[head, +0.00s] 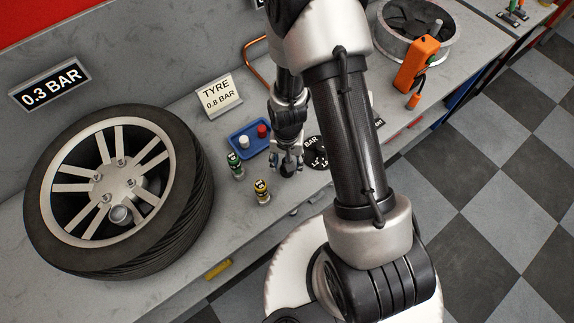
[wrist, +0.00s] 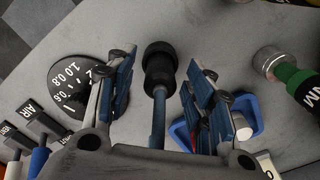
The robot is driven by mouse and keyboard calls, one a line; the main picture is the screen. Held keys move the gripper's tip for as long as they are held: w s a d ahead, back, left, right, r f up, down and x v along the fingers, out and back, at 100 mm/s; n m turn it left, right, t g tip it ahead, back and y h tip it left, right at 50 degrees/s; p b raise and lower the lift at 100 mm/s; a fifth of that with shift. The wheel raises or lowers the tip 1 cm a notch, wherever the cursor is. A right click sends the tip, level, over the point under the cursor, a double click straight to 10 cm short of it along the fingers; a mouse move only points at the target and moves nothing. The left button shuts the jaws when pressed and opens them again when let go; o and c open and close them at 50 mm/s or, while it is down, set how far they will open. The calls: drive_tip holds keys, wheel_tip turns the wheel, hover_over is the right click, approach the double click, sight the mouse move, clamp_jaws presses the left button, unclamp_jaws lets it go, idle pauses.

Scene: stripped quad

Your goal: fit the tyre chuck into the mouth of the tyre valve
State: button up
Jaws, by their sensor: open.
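My gripper (head: 287,165) is low over the grey bench, right of the small blue tray, with its fingers apart. In the wrist view, a black-headed piece with a blue stem (wrist: 159,65) shows between the open fingers (wrist: 160,90). Neither finger visibly touches it; I cannot tell whether it is the tyre chuck. The tyre (head: 190,205) lies flat at the left, with a silver spoked rim. I cannot clearly make out the tyre valve's mouth in either view.
A green-banded fitting (head: 235,165) and a yellow-banded fitting (head: 261,191) stand near my gripper. The blue tray (head: 236,148) holds white and red caps. A black dial (wrist: 70,90) lies close by. An orange device (head: 417,65) is at the back right. Labelled levers (wrist: 40,125) show at the wrist view's left.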

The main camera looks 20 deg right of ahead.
drive_tip(key=shift+c, duration=0.3)
clamp_jaws()
drive_tip(key=shift+r, duration=0.15)
